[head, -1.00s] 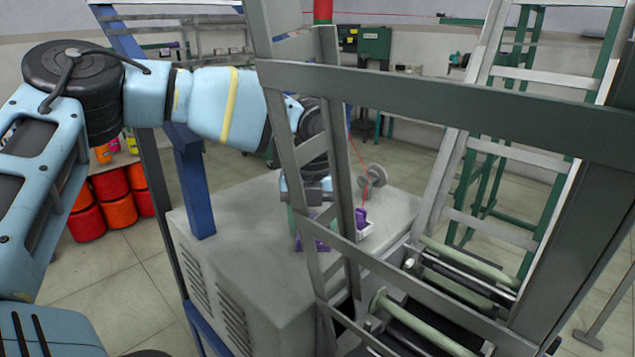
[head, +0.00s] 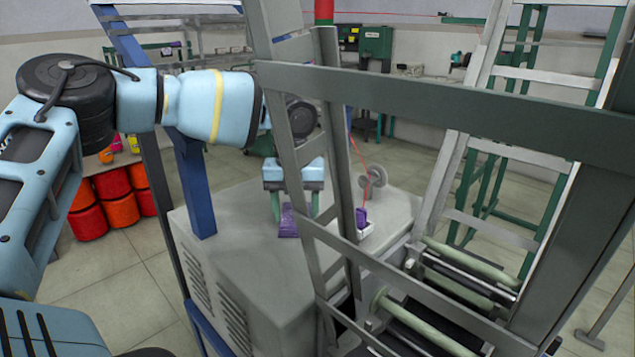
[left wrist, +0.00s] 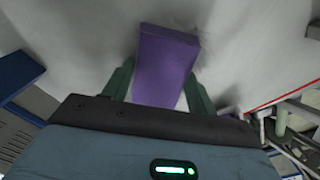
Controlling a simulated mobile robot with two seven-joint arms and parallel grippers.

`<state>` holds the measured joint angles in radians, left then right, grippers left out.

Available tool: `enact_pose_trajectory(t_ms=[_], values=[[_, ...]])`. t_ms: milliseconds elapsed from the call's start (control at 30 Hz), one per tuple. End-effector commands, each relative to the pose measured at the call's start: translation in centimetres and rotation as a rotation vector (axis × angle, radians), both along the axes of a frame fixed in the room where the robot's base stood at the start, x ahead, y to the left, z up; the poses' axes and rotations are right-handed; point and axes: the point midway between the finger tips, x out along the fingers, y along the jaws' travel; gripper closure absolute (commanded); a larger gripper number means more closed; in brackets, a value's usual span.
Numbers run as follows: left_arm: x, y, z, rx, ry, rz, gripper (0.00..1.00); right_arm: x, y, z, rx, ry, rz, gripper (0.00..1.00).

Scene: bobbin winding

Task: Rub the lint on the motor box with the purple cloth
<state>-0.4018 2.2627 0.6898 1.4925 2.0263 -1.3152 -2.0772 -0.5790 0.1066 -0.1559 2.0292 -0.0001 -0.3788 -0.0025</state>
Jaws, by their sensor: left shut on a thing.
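The purple cloth (left wrist: 165,65) is a flat block-shaped pad between the two green fingers of my left gripper (left wrist: 160,88), which is shut on it. In the head view the cloth (head: 289,222) is low against the top of the grey motor box (head: 240,235), partly behind a grey frame post. My left gripper (head: 296,205) points down over the box there. I cannot make out any lint on the box top. My right gripper is not in view.
A grey metal frame (head: 440,100) stands in front of the box, with rollers (head: 425,325) at its lower right. A small white tray with a purple thing (head: 361,218) and a grey spool (head: 373,180) are on the box's right. A blue post (head: 193,185) rises at its left.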

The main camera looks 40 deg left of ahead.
Motion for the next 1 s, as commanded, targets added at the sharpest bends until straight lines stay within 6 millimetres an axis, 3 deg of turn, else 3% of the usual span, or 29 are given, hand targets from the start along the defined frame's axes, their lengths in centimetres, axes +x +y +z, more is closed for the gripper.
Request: enact_pose_trajectory(t_ms=[367, 1000], values=[[0.1, 1.2, -0.2, 0.000, 0.001, 0.001, 0.61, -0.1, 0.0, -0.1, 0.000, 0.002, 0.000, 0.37], [0.2, 5.4, -0.6, 0.001, 0.007, 0.009, 0.61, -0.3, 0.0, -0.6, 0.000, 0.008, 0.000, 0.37]])
